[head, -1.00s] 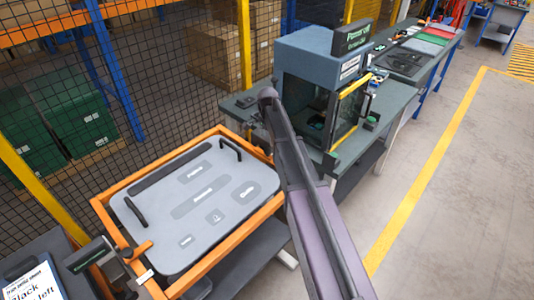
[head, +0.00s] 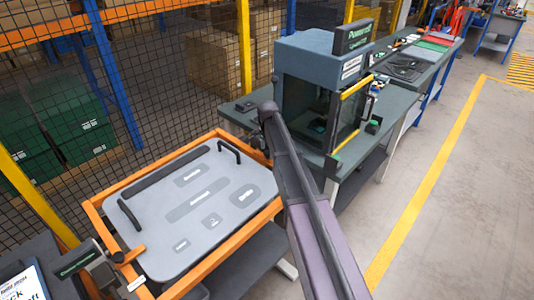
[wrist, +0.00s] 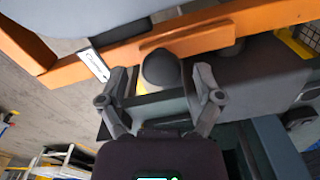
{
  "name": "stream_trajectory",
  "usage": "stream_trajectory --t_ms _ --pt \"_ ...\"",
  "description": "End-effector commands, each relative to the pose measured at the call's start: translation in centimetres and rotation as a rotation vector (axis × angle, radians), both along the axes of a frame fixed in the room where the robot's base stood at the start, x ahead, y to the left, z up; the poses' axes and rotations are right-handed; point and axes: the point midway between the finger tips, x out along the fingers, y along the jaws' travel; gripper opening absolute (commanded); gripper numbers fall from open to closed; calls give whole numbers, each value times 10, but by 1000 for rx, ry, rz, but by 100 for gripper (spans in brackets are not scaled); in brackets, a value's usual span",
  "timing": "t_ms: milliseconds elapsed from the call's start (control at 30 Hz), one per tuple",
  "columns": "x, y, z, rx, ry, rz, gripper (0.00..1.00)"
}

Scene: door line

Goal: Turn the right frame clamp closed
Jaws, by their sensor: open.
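The right frame clamp shows in the wrist view as a dark rounded knob (wrist: 162,68) with a yellow part beside it, next to an orange bar (wrist: 190,44) at the frame's edge. My gripper (wrist: 162,84) is open, one finger on each side of the knob; I cannot tell whether either finger touches it. In the head view my arm hides this clamp and most of my gripper, at the right end of the orange frame (head: 222,256). The frame surrounds a grey panel (head: 150,215) with two black handles.
Another clamp (head: 100,268) with an orange lever is at the frame's lower left. A machine cabinet (head: 305,65) on a green bench (head: 390,108) stands close to my arm. A mesh fence (head: 170,85) runs behind the frame. Open floor (head: 440,220) lies right.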

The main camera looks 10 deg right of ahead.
Motion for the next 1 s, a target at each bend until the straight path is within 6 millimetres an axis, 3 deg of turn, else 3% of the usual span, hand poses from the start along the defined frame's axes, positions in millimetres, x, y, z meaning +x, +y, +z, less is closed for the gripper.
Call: stream_trajectory --t_ms 233,267,500,533,1000 --pt "0 0 0 0 0 0 84" --pt "0 0 0 0 0 0 78" --pt "0 0 0 0 0 0 7" --pt "0 0 0 0 1 0 0" --pt "-2 10 0 3 3 38 0"
